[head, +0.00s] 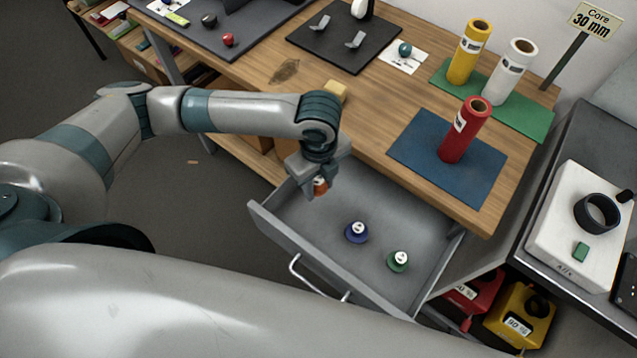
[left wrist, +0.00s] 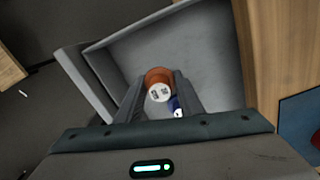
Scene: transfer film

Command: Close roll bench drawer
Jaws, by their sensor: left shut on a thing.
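The roll bench drawer (head: 318,231) is pulled out from under the wooden bench, with its grey inside showing. Its bar handle (head: 318,279) is on the front panel at the lower left. My left gripper (head: 319,192) points down over the drawer's back left part. It is shut on an orange knobbed piece with a white label (left wrist: 158,86). In the drawer lie a blue labelled piece (head: 356,232) and a green labelled piece (head: 399,261). The blue one also shows in the left wrist view (left wrist: 176,105). My right gripper is not in view.
On the bench, a red roll (head: 465,130) stands on a blue mat (head: 415,147). A yellow roll (head: 468,52) and a white roll (head: 508,72) stand on a green mat (head: 535,117). Red and yellow weights (head: 519,315) sit low at the right. Floor left of the drawer is open.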

